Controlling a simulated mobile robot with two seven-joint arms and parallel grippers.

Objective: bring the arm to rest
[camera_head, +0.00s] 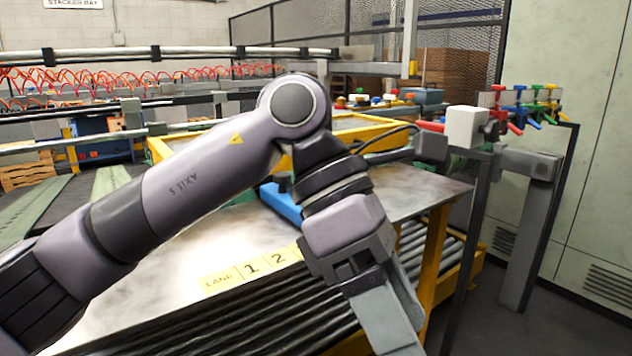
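My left arm (175,190) comes in from the lower left, rises to a grey elbow-like joint near the middle, and bends down to the right. My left gripper (388,325) points down in front of the metal table (130,315) and rollers. Its flat grey finger parts run off the bottom edge, so the fingertips and any gap between them are hidden. I see nothing held in the visible part. My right gripper is not in view.
A yellow label strip (250,270) with lane numbers lies on the table. A blue object (282,203) sits partly behind my arm. Dark rollers (240,325) run below the table's front edge. Bare floor (560,325) shows at lower right.

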